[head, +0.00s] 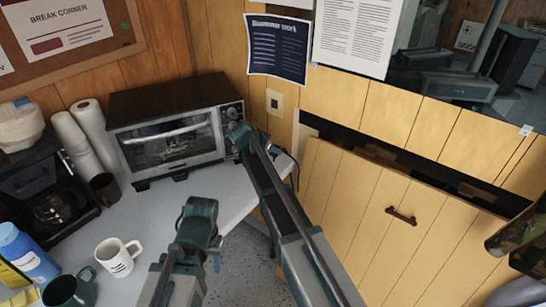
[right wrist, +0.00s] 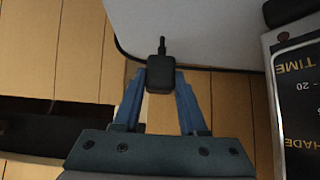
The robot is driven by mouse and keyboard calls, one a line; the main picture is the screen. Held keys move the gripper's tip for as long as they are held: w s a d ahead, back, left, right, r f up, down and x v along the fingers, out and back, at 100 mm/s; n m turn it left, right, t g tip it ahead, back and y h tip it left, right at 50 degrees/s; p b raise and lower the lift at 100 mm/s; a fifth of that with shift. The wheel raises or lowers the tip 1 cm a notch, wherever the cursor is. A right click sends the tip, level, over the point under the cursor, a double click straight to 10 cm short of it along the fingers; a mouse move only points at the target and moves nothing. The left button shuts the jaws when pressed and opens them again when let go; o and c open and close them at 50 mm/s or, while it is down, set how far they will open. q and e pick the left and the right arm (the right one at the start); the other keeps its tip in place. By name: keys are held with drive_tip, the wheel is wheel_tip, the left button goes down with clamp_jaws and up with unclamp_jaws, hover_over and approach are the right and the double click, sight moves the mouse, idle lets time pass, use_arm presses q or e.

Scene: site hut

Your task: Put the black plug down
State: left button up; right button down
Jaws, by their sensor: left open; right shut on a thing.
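The black plug (right wrist: 159,76) is between the blue fingertips of my right gripper (head: 240,138) in the right wrist view. A short dark piece of it points toward the pale countertop (right wrist: 200,35), and a dark cord shows beside the wall. In the head view my right gripper is by the right front corner of the toaster oven (head: 170,140), and I cannot make out the plug there. My left gripper (head: 200,212) is open and empty over the front edge of the countertop (head: 165,212).
A wall outlet (head: 275,102) is right of the oven. A white mug (head: 118,257), a dark mug (head: 70,290), a blue bottle (head: 28,252), a brown cup (head: 104,188) and a coffee maker (head: 45,195) stand on the left. The countertop before the oven is clear.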

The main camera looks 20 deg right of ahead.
use_arm(q)
drive_tip(key=shift+f+b, duration=0.3)
drive_tip(key=shift+f, duration=0.55)
use_arm(e)
drive_tip(key=shift+f, duration=0.85)
drive_tip(key=shift+f+b, duration=0.65)
use_arm(q)
drive_tip(key=shift+f, duration=0.55)
use_arm(e)
drive_tip(key=shift+c, duration=2.3)
unclamp_jaws()
drive_tip(key=shift+r, duration=0.1)
drive_tip(key=shift+r, duration=0.15)
use_arm(q)
wheel_tip(320, 180, up, 10)
drive_tip(key=p, duration=1)
use_arm(e)
drive_tip(key=v, duration=1.2)
drive_tip(key=shift+r, duration=0.45)
